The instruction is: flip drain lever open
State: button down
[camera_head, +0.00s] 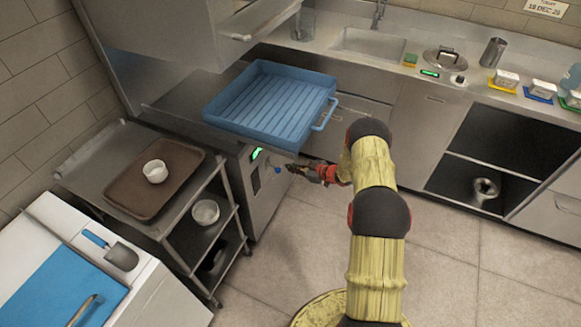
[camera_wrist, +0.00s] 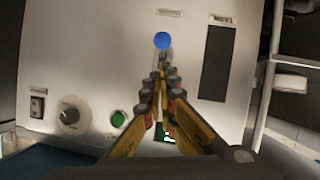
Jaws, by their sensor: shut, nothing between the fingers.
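The drain lever shows as a blue ball knob (camera_wrist: 162,40) on the pale front panel (camera_wrist: 85,65) of a machine. A small label sits just above the knob in the wrist view. The blue knob is also in the head view (camera_head: 277,170), low on the panel. My gripper (camera_wrist: 162,68) is shut and empty, its fingertips pointing at the panel just below the knob in the wrist picture. In the head view my gripper (camera_head: 294,169) is just right of the knob. The fingers hide most of the lever's stem, and I cannot tell whether they touch it.
The panel has a dark window (camera_wrist: 217,62), a black dial (camera_wrist: 70,116), a green button (camera_wrist: 118,118) and a switch (camera_wrist: 37,104). A blue tray (camera_head: 270,103) sits on top. A steel cart (camera_head: 92,150) stands left. Open floor (camera_head: 290,240) lies in front.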

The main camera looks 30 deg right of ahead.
jog(key=s+f+p+v, duration=0.1)
jog(key=f+p+v, duration=0.1)
jog(key=v, duration=0.5)
jog(key=s+d+f+m+g+h, duration=0.4)
jog(key=s+d+f+h, duration=0.2)
jog(key=s+d+f, duration=0.25)
jog(key=s+d+r+m+g+h, duration=0.3)
jog(key=s+r+g, duration=0.3)
jog(key=r, duration=0.5)
jog(key=s+a+r+m+g, duration=0.1)
jog(key=s+a+r+m, duration=0.1)
jog(key=s+a+r, duration=0.6)
jog(key=s+a+r+m+g, duration=0.1)
jog(key=s+a+r, duration=0.15)
jog(key=r, duration=1.05)
jog(key=s+a+r+t+y, duration=0.1)
jog(key=s+a+r, duration=0.3)
jog(key=a+r, duration=0.4)
jog(key=s+a+r+n+t, duration=0.1)
jog(key=s+a+r+t, duration=0.2)
jog(key=a+r, duration=0.6)
jog(key=s+a+r+t+y, duration=0.1)
jog(key=s+a+r+t, duration=0.1)
jog(key=s+a+r, duration=0.4)
notch_tip(320, 180, up, 2)
jog(key=shift+s+a+r+n+y, duration=0.3)
jog(key=shift+a+n, duration=0.1)
jog(key=shift+a, duration=0.8)
